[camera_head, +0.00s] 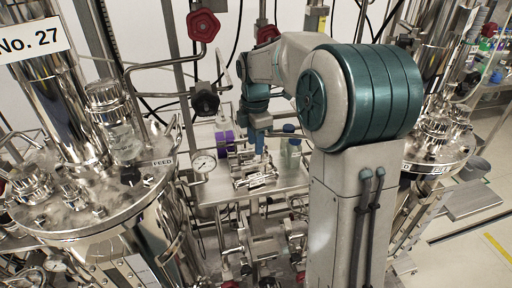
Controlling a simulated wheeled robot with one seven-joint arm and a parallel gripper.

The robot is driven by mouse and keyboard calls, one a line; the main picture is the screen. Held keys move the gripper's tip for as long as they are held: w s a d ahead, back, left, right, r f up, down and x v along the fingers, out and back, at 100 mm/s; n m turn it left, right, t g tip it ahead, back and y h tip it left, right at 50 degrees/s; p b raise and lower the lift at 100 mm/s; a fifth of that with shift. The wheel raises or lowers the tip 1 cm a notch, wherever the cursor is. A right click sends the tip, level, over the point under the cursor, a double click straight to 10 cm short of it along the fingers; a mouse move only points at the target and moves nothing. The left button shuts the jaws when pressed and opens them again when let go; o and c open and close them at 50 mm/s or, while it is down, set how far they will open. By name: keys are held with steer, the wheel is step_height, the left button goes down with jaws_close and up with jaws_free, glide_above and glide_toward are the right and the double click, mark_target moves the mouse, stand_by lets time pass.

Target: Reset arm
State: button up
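My one arm rises on its grey column and reaches away to a steel bench between two reactor vessels. Its teal wrist points down over the bench. My gripper (259,122) is the small dark end below the wrist; its fingers are too small to tell open from shut. A blue upright piece (259,143) shows just below the gripper; I cannot tell whether the two touch. Low metal fittings (254,174) lie on the bench under it. The task names no other object.
The bench (222,193) also holds purple items (225,142) and a capped bottle (293,153). A steel vessel (110,215) stands close on the left, another (436,150) on the right. Open floor (460,255) shows lower right.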

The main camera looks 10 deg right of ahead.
steer(key=shift+s, duration=0.1)
steer(key=s+m+t, duration=0.3)
steer(key=s+m, duration=1.7)
steer(key=s, duration=0.4)
